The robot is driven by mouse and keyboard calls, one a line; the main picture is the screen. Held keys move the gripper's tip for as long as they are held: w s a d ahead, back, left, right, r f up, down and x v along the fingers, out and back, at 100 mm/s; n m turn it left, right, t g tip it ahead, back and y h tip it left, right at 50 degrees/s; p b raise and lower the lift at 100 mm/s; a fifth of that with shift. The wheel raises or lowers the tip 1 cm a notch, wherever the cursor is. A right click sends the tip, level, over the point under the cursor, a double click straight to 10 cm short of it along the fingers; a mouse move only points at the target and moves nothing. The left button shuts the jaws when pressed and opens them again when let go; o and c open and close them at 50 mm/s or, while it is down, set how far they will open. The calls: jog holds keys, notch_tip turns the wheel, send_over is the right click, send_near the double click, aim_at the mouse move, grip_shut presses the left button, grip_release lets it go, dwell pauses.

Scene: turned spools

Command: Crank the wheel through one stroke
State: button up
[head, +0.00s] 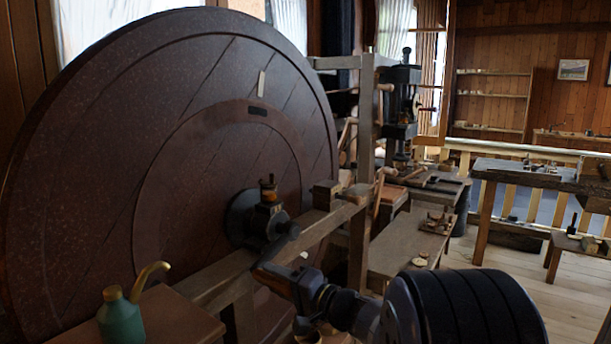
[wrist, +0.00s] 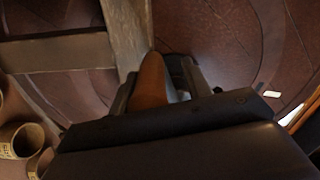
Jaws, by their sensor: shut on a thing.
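The big dark red-brown wheel (head: 120,150) fills the left of the head view, with a pale tag (head: 261,83) on its upper right face. It also fills the background of the wrist view (wrist: 225,35). Its hub (head: 250,218) sits in front of the face, behind a wooden beam (head: 325,228). My gripper (head: 264,271) is low, below and right of the hub. In the wrist view, my gripper (wrist: 160,85) is shut on a rounded orange-brown wooden handle (wrist: 150,82), with a finger on each side.
A teal oil can (head: 120,318) with a brass spout stands on a small table at the lower left. Several brown round pieces (wrist: 22,141) show at the left of the wrist view. A wooden bench (head: 405,245) stands right of the frame post (head: 364,150). Open floor lies further right.

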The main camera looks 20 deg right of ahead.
jog(key=shift+s+a+r+m+p, duration=0.15)
jog(key=shift+r+m+p, duration=0.9)
jog(key=shift+p, duration=1.8)
notch_tip(320, 180, up, 3)
jog(key=m+p, duration=0.1)
jog(key=p, duration=0.5)
jog(key=shift+f, duration=0.15)
jog(key=w+d+r+m+p, duration=0.3)
jog(key=d+r+m+p, duration=0.1)
jog(key=r+m+p, duration=0.2)
jog(key=w+d+r+m+p, duration=0.3)
jog(key=d+r+m+p, duration=0.1)
jog(key=r+m+p, duration=0.3)
jog(key=shift+w+d+r+m+p, duration=0.15)
jog(key=shift+d+r+m+p, duration=0.1)
jog(key=shift+m+p, duration=0.5)
jog(key=shift+f, duration=0.3)
